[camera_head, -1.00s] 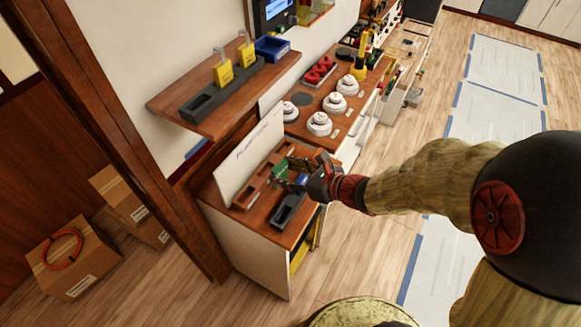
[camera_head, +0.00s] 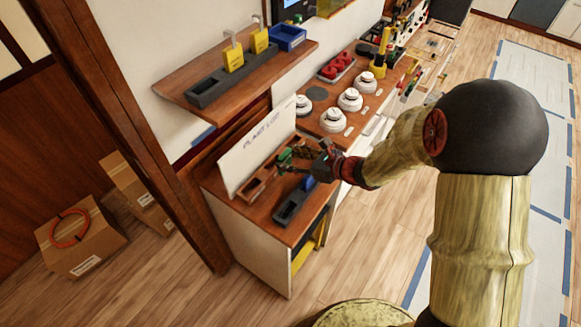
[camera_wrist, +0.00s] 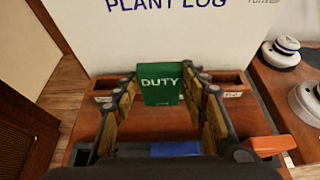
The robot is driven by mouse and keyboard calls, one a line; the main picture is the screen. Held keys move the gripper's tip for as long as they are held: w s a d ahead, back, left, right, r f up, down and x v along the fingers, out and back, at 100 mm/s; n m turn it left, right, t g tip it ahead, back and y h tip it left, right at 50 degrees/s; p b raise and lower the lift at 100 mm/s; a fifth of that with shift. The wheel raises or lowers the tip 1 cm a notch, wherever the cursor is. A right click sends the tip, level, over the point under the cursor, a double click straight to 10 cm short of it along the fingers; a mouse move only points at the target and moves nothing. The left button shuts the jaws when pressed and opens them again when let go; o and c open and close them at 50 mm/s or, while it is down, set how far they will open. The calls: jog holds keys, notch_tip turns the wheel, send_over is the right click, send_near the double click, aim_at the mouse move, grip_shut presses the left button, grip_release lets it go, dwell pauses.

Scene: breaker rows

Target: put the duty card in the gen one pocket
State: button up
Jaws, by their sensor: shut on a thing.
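The green card marked DUTY (camera_wrist: 161,84) is upright between the fingers of my gripper (camera_wrist: 160,92), which is shut on it. In the head view, the green card (camera_head: 284,157) and my gripper (camera_head: 300,163) are over the cabinet top by the wooden pocket rack (camera_head: 256,184). In the wrist view, the rack (camera_wrist: 232,94) has an open slot on each side of the card. Its small labels are too blurred to read, so I cannot tell which is gen one. The card hides the rack's middle. I cannot tell whether the card touches the rack.
A white PLANT LOG board (camera_head: 258,152) stands behind the rack. A dark holder (camera_head: 290,208) with a blue card (camera_head: 308,183) is in front. White round detectors (camera_head: 333,119) stand on the counter to the right. A shelf (camera_head: 187,82) overhangs at upper left.

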aim_at(290, 164)
jog(key=shift+w+f, duration=0.9)
jog(key=shift+f, duration=0.2)
jog(key=shift+f+b, duration=0.8)
jog(key=shift+f, duration=0.6)
jog(key=shift+f, duration=0.2)
jog(key=o, duration=1.1)
jog(key=shift+o, duration=0.2)
